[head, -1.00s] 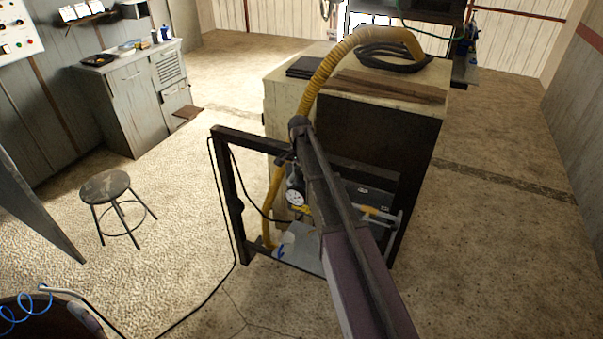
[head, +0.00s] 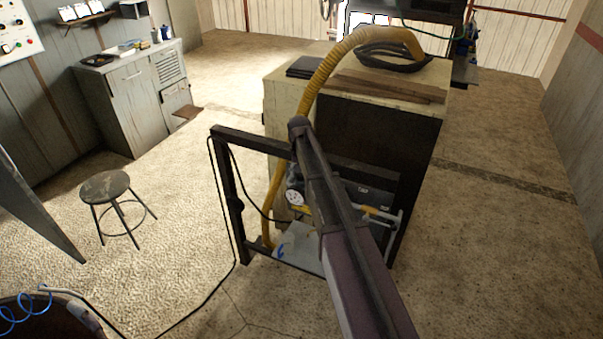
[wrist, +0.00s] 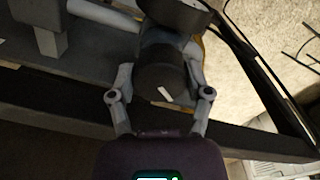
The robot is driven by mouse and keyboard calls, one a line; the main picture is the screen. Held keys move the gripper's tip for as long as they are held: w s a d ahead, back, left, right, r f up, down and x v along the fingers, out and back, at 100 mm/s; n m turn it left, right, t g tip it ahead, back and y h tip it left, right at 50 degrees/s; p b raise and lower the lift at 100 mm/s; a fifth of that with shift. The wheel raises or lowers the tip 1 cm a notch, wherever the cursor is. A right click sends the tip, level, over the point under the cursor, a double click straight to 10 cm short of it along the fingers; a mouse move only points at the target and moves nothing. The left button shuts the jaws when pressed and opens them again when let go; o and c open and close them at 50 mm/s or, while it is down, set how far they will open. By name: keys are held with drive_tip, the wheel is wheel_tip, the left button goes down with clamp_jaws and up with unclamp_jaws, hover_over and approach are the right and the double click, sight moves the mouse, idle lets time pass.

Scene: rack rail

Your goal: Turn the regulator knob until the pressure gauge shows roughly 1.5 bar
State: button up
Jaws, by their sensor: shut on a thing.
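In the wrist view my gripper (wrist: 161,68) has its two fingers closed on opposite sides of a dark round regulator knob (wrist: 160,78). A short white mark shows on the knob's face. In the head view my arm covers the gripper and the knob. The pressure gauge (head: 295,198), with a pale round face, shows just left of my arm inside the dark frame. Its needle is too small to read. A dark round body (wrist: 178,12) sits beyond the knob in the wrist view; I cannot tell if it is the gauge.
A dark metal frame (head: 228,200) stands around the regulator unit, before a cream cabinet (head: 292,100). A yellow hose (head: 325,75) runs down beside it. A black cable lies on the floor. A stool (head: 105,187) stands at left. The floor at right is clear.

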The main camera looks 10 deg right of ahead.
drive_tip(key=n, duration=0.4)
drive_tip(key=shift+s+n, duration=0.2)
drive_tip(key=shift+n, duration=2.1)
drive_tip(key=o, duration=1.1)
drive_tip(key=shift+o, duration=0.2)
drive_tip(key=shift+w, duration=0.15)
